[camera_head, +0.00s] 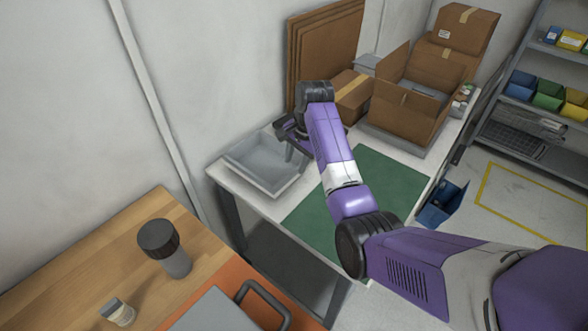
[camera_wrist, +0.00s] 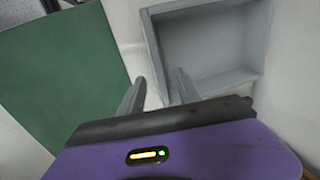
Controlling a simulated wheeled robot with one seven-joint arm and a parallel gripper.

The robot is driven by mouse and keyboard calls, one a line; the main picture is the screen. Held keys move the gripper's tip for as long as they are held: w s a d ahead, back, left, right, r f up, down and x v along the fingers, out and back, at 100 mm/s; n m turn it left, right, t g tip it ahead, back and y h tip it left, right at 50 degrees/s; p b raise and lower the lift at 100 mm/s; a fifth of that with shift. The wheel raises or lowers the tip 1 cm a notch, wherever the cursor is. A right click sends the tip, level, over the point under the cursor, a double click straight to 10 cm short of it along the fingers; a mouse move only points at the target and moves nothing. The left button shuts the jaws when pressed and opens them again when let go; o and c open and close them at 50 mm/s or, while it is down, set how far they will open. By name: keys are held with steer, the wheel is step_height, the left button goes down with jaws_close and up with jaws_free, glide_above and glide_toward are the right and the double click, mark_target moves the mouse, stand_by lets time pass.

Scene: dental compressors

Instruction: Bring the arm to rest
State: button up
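My gripper (camera_wrist: 158,92) is at the end of my purple arm, which reaches out over the white table in the head view. In the wrist view its two grey fingers stand apart with nothing between them. The fingers are above the near rim of an empty grey tray (camera_wrist: 205,50). The same tray (camera_head: 243,171) lies at the left end of the table in the head view, just left of my gripper (camera_head: 292,146). Part of the gripper is hidden by my wrist in the head view.
A green mat (camera_head: 395,184) lies beside the tray, partly under my arm. An open cardboard box (camera_head: 402,112) and a closed box (camera_head: 351,95) stand behind. A wooden bench (camera_head: 120,250) at the near left holds a dark-lidded jar (camera_head: 175,262). A shelf (camera_head: 530,150) stands right.

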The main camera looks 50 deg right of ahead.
steer(key=shift+s+r, duration=0.15)
steer(key=shift+r, duration=0.55)
steer(key=w+d+r+n+t+h, duration=0.3)
steer(key=w+d+r+t, duration=0.2)
steer(key=w, duration=0.2)
steer(key=s+a+n+t+h, duration=0.2)
steer(key=s+a+n+t, duration=0.65)
steer(key=s+a, duration=0.9)
steer(key=s+a+r+n+y, duration=0.1)
steer(key=s+a+n, duration=0.1)
steer(key=s+a, duration=0.3)
steer(key=s+a+r+n+y, duration=0.1)
steer(key=s+a, duration=0.5)
steer(key=s, duration=0.7)
steer(key=s+a+r+n+g+y, duration=0.1)
steer(key=s+a+n+y, duration=0.2)
steer(key=s+a, duration=0.3)
steer(key=v, duration=0.3)
steer(key=shift+s+f, duration=0.25)
steer(key=shift+s, duration=0.1)
